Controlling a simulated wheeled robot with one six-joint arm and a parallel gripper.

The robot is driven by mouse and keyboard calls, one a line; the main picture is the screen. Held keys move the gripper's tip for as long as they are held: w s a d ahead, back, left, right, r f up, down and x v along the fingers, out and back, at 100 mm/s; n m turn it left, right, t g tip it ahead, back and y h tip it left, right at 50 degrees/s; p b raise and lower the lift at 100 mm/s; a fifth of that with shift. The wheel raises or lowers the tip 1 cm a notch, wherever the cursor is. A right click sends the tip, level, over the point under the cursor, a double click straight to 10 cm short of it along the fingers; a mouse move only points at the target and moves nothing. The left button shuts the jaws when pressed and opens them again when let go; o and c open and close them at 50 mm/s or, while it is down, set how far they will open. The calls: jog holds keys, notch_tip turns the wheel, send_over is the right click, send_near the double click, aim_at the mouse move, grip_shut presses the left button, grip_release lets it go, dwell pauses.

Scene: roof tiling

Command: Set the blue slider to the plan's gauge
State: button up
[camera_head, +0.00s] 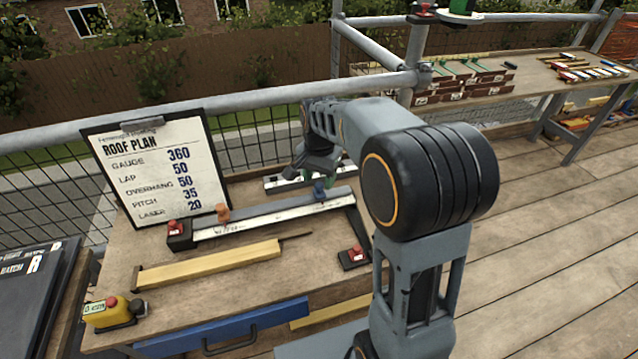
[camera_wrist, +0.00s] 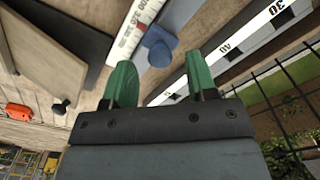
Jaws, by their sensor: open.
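The plan board (camera_head: 155,175) stands at the back left of the bench and reads gauge 360, lap 50, overhang 50, pitch 35, laser 20. The blue slider (camera_head: 318,189) sits near the right end of a long scaled rail (camera_head: 265,216). My gripper (camera_head: 318,179) is over that end, open and empty, with green fingertips. In the wrist view the blue slider (camera_wrist: 158,46) lies just beyond the gap between the fingertips (camera_wrist: 161,78), not clasped. The slider's exact reading on the scale cannot be made out.
An orange slider (camera_head: 222,212) sits near the rail's left end. A second scale (camera_wrist: 240,45) lies close behind. A yellow batten (camera_head: 210,266) and a yellow button box (camera_head: 108,312) lie in front.

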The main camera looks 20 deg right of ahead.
jog(key=shift+f, duration=0.85)
jog(key=shift+c, duration=0.3)
grip_shut()
